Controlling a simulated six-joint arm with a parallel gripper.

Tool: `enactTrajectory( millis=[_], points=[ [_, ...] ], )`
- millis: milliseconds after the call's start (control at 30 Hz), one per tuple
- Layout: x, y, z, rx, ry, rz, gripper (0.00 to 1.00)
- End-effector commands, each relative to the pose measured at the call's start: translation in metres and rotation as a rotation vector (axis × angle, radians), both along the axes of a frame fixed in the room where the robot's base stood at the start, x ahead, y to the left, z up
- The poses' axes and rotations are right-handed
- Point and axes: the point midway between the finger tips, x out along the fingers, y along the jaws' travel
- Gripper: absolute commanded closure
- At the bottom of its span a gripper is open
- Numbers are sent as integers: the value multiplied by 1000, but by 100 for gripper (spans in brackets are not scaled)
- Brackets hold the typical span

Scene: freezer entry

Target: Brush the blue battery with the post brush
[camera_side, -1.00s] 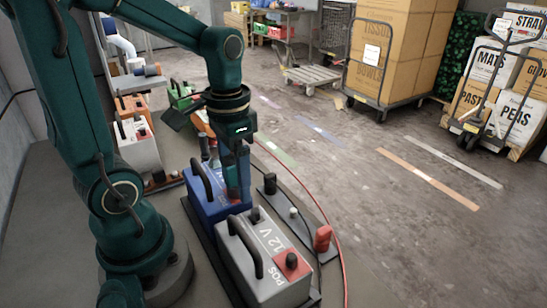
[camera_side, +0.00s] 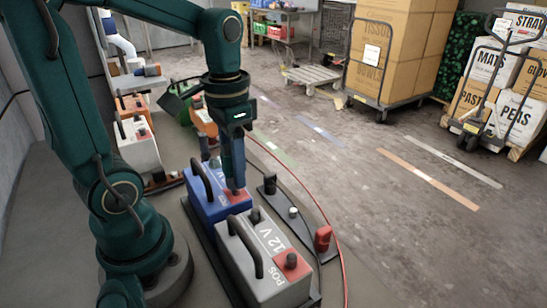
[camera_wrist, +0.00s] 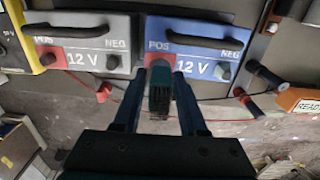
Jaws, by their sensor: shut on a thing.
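The blue battery (camera_side: 207,207) stands in the middle of the side view, with a dark handle and a red POS corner. It also shows in the wrist view (camera_wrist: 203,68), marked 12 V. My gripper (camera_side: 234,182) points down at its red POS corner. In the wrist view my gripper (camera_wrist: 159,80) is shut on the post brush (camera_wrist: 158,100), a dark block between the two blue fingers. The brush end is at or just over the POS corner; I cannot tell whether it touches. The POS post is hidden there. The brush is hard to make out in the side view.
A grey 12 V battery (camera_side: 262,275) stands close beside the blue one, nearer the side camera. A dark strip with a red-capped part (camera_side: 322,238) and a red cable (camera_side: 305,190) lie to the right. More batteries (camera_side: 137,148) stand behind. Floor beyond the cable is open.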

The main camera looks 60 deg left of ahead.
Motion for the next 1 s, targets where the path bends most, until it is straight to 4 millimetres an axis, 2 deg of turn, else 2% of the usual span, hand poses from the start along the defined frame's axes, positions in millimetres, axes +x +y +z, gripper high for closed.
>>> enactTrajectory(
  millis=[133,600,1000],
  points=[
    [0,2,22,2,-7,3,100],
    [-43,60,62,2,-3,13,100],
    [-65,91,85,0,0,4,100]
  ],
)
